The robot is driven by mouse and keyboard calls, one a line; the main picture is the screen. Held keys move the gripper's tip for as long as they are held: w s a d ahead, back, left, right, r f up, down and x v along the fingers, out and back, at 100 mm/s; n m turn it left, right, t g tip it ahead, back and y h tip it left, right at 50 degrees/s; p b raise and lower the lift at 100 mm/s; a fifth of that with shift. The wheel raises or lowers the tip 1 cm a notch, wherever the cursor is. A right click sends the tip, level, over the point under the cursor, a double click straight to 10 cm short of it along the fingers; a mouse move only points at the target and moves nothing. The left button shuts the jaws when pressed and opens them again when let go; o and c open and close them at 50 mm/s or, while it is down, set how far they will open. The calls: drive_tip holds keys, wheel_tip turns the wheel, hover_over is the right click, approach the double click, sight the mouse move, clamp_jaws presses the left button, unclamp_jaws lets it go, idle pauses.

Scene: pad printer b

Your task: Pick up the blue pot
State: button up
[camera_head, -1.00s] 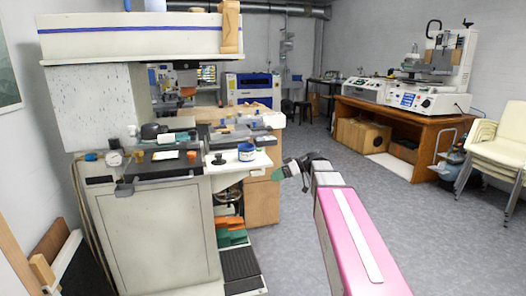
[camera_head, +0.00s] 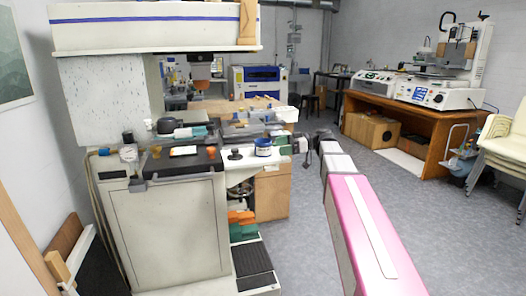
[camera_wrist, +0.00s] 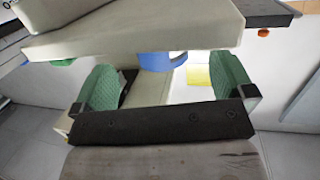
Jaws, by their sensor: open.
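The blue pot (camera_head: 263,148) is a small round tub with a blue side and a pale label. It stands upright on the white ledge at the right side of the pad printer. In the wrist view the blue pot (camera_wrist: 158,61) shows as a blue patch ahead of the gap between my fingers, partly cut off by a pale slab. My gripper (camera_wrist: 165,85) has green pads set wide apart, with nothing held between them. In the head view my gripper (camera_head: 299,146) is just right of the pot at about its height; its fingertips are hard to make out.
A black knobbed part (camera_head: 235,154) stands on the ledge left of the pot. The printer's dark work surface (camera_head: 215,162) holds several small items. A wooden cabinet (camera_head: 272,192) stands behind and below the ledge. The grey floor (camera_head: 320,235) on the right is open.

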sight(267, 148)
drive_tip(key=shift+s+a+f, duration=0.1)
drive_tip(key=shift+a+f, duration=0.1)
drive_tip(key=shift+a, duration=0.85)
drive_tip(key=shift+s+a+f, duration=0.1)
drive_tip(key=shift+a+f, duration=0.05)
drive_tip(key=shift+a, duration=0.9)
drive_tip(key=shift+a+f, duration=0.2)
drive_tip(key=shift+a, duration=0.85)
drive_tip(key=shift+c, duration=0.3)
drive_tip(key=c, duration=1)
